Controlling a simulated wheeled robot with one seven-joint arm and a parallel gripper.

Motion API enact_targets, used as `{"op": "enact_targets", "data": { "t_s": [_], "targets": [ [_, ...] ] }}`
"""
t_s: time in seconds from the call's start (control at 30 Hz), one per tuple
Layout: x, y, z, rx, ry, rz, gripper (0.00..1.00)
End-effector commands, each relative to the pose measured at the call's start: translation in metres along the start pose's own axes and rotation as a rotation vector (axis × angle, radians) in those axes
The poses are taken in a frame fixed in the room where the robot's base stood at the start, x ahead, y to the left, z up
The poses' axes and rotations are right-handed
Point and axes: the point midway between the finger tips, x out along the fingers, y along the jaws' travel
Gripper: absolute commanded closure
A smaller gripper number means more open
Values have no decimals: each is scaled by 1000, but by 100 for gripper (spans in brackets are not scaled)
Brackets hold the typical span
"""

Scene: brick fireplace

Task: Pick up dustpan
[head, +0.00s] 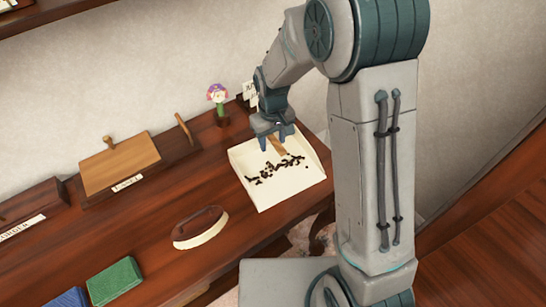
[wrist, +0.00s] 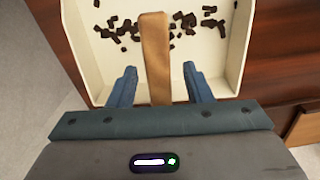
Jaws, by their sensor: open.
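The dustpan (head: 249,164) is a cream, shallow pan on the wooden table, with dark crumbs scattered in it. It also shows in the wrist view (wrist: 81,50), with its brown wooden handle (wrist: 155,55) pointing toward me. My gripper (head: 276,147) is over the back part of the dustpan. In the wrist view my gripper (wrist: 160,86) is open, with one finger on each side of the handle and a visible gap on both sides. The fingers do not appear to touch the handle. My gripper hides part of the handle in the head view.
A brush (head: 200,229) lies on the table (head: 150,235) left of the dustpan. A green block (head: 114,281) and a blue block (head: 65,298) are at the front left. A small figurine (head: 218,100) stands behind. Wooden holders (head: 125,165) line the wall side.

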Motion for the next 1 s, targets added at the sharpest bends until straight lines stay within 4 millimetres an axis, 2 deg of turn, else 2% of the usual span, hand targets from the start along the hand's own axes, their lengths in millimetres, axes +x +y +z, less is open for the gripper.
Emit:
{"op": "enact_targets", "data": {
  "t_s": [0.13, 0.17, 0.3, 0.73, 1.0],
  "targets": [
    [0, 0, 0, 0, 0, 0, 55],
    [0, 0, 0, 0, 0, 0, 60],
    [0, 0, 0, 0, 0, 0, 99],
    [-3, 0, -1, 1, 2, 0, 100],
    [-20, 1, -1, 1, 4, 1, 100]
  ]
}}
